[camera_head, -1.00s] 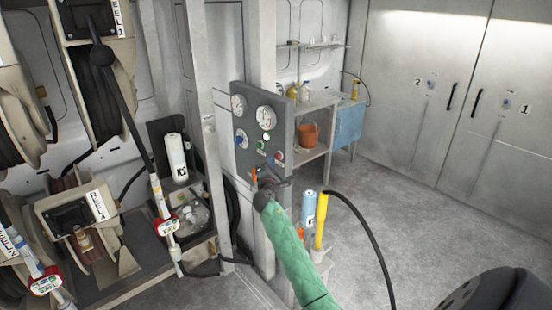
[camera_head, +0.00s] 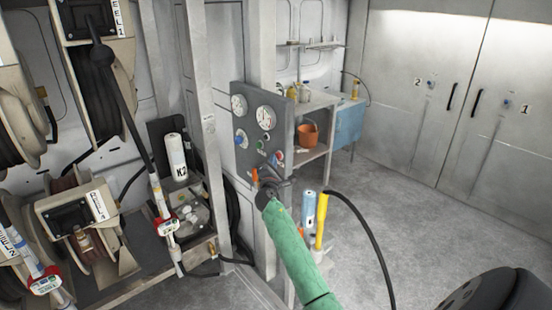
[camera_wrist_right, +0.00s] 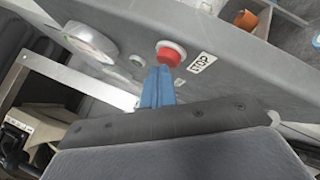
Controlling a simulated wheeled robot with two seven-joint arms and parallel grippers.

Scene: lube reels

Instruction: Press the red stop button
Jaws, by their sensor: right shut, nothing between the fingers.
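The red stop button (camera_head: 280,155) is a round red knob low on the right of the grey gauge panel (camera_head: 246,163). In the right wrist view the button (camera_wrist_right: 172,53) is large, with a "STOP" label (camera_wrist_right: 202,62) to its right. My right gripper (camera_head: 272,163) is in front of the panel's lower part, at the end of the green-sleeved arm. Its blue fingers (camera_wrist_right: 158,72) are shut and empty, with the tips just below the red button in the wrist view. I cannot tell whether they touch it. My left gripper is not in view.
A green button (camera_head: 262,143) and dial gauges (camera_head: 265,117) are on the same panel. Hose reels (camera_head: 90,220) stand at the left. A shelf with an orange bucket (camera_head: 308,134) is behind the panel. The floor at right is open, crossed by a black hose (camera_head: 376,240).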

